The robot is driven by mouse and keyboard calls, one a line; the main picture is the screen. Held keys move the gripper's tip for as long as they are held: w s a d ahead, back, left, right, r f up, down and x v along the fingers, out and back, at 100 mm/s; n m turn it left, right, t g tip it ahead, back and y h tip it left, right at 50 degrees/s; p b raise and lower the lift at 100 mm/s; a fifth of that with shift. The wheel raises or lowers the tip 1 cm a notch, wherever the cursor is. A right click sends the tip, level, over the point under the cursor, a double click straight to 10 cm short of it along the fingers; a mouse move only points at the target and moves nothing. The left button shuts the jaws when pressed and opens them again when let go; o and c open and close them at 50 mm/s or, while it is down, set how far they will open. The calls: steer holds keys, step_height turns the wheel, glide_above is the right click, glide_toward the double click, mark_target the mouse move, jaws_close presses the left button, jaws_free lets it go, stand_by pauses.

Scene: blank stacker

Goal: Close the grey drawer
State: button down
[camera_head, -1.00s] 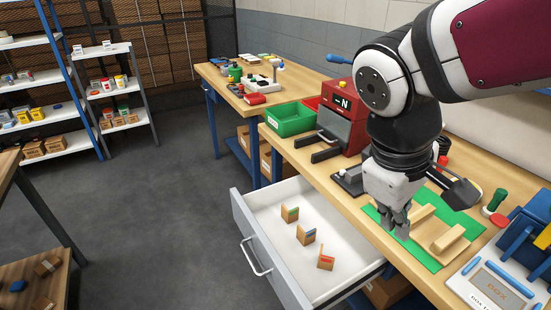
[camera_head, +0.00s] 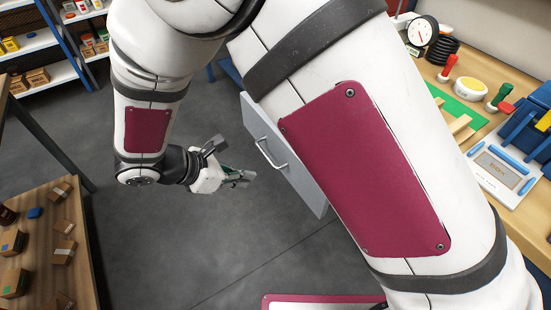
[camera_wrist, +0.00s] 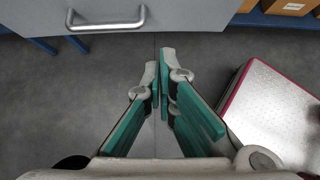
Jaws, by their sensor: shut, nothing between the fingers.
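The grey drawer (camera_head: 289,160) juts out from the workbench in the head view. Its front and bar handle show; my arm hides its inside and the bench side behind it. In the wrist view the drawer front (camera_wrist: 190,14) and its metal handle (camera_wrist: 107,20) fill the top left. My gripper (camera_head: 250,177) is to the left of the drawer front in the head view, apart from it, over the floor. In the wrist view my gripper (camera_wrist: 158,62) has its fingertips together with nothing between them, below and to the right of the handle.
The workbench (camera_head: 520,212) at right holds a gauge (camera_head: 422,31), a green mat, stamps and a blue rack. A wooden table (camera_head: 52,200) with small boxes stands at left. The grey floor (camera_head: 180,240) between is clear. Shelves stand at the back left.

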steer(key=shift+w+d+r+x, duration=0.2)
steer(key=shift+r+x, duration=0.1)
steer(key=shift+x, duration=1.8)
steer(key=shift+w+d+r+x, duration=0.15)
steer(key=shift+d+r+x, duration=0.1)
steer(key=shift+x, duration=1.9)
steer(key=shift+w+d+r+x, duration=0.2)
steer(key=shift+r+x, duration=0.1)
steer(key=shift+x, duration=1.8)
steer(key=shift+d, duration=0.1)
steer(key=w+d+b, duration=0.2)
steer(key=w+d, duration=0.3)
steer(key=d, duration=0.2)
steer(key=w+d+b, duration=0.2)
steer(key=w+d, duration=0.3)
steer(key=d, duration=0.2)
steer(key=w+d+b, duration=0.2)
steer(key=w+d, duration=0.2)
steer(key=d, duration=0.3)
steer(key=shift+w+d+f, duration=0.1)
steer(key=shift+w+d, duration=0.55)
steer(key=shift+d, duration=0.15)
